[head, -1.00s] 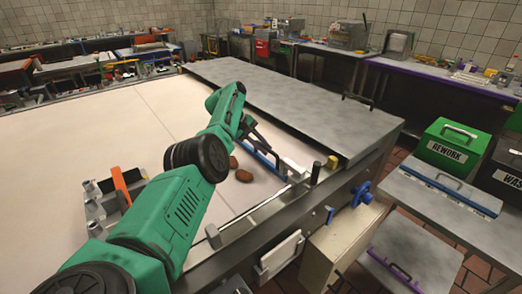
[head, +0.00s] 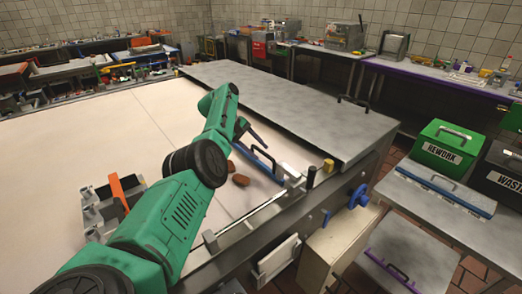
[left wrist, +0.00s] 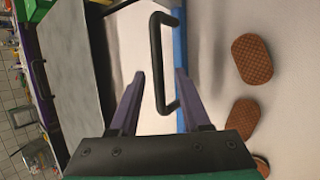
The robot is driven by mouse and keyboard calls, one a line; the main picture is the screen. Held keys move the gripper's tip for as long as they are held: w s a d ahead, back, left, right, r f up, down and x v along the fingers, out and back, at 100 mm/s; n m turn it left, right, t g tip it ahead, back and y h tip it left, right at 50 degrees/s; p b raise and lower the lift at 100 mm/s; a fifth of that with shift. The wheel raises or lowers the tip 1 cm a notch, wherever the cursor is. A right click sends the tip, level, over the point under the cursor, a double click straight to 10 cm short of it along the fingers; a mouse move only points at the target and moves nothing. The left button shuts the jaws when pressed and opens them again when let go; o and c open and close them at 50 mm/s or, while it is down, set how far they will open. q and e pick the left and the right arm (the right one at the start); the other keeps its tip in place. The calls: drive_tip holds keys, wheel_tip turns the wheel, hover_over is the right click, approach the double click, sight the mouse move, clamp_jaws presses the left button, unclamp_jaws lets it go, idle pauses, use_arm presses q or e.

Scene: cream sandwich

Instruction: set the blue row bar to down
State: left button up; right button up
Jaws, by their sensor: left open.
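The blue row bar (head: 264,162) lies across the pale belt near its right end, partly hidden by my left arm in the head view. In the left wrist view the blue bar (left wrist: 180,48) runs up the picture behind a black handle (left wrist: 158,65). My left gripper (head: 262,143) is over the bar's far part. Its two purple fingers (left wrist: 160,72) are open, and the handle shows between them in the wrist view. I cannot tell whether the handle is at the depth of the fingertips. My right gripper is not in view.
Brown oval biscuits (head: 240,180) lie on the belt (head: 115,125) beside the bar. A metal rail (head: 245,218) and a dark post (head: 311,176) stand at the near edge. A grey cover plate (head: 300,110) lies behind. A green rework bin (head: 445,146) is at right.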

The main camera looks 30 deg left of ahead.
use_arm(q)
drive_tip(key=b+v, duration=0.1)
drive_tip(key=v, duration=1.1)
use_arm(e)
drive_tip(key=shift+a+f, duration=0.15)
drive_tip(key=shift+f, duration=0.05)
use_arm(q)
drive_tip(key=shift+a+r, duration=0.1)
drive_tip(key=shift+r, duration=0.1)
